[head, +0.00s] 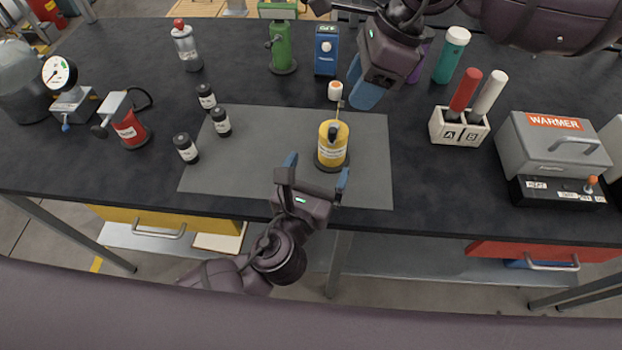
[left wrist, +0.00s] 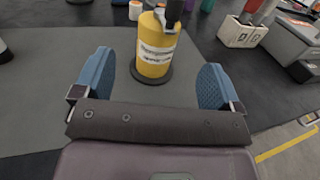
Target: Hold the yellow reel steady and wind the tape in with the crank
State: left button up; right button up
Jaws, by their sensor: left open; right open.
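The yellow reel (head: 333,146) stands upright on a dark round base on the grey mat (head: 270,130). It has a white label and a black crank knob on top; a thin tape end shows at its back. In the left wrist view the reel (left wrist: 155,45) stands ahead, between the lines of the fingers. My left gripper (head: 316,172) is open just in front of the reel, and its blue fingers (left wrist: 155,85) do not touch it. My right gripper (head: 362,88) is above and behind the reel to the right, open and empty.
Several small black bottles (head: 221,122) stand at the mat's left. A small orange-capped white bottle (head: 335,91) is behind the reel. A white holder (head: 458,127) with red and white sticks and a grey warmer (head: 555,145) stand to the right. The mat's front left is clear.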

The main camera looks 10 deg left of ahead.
aim_at(330, 140)
pick_arm(q)
jog(key=shift+x, duration=4)
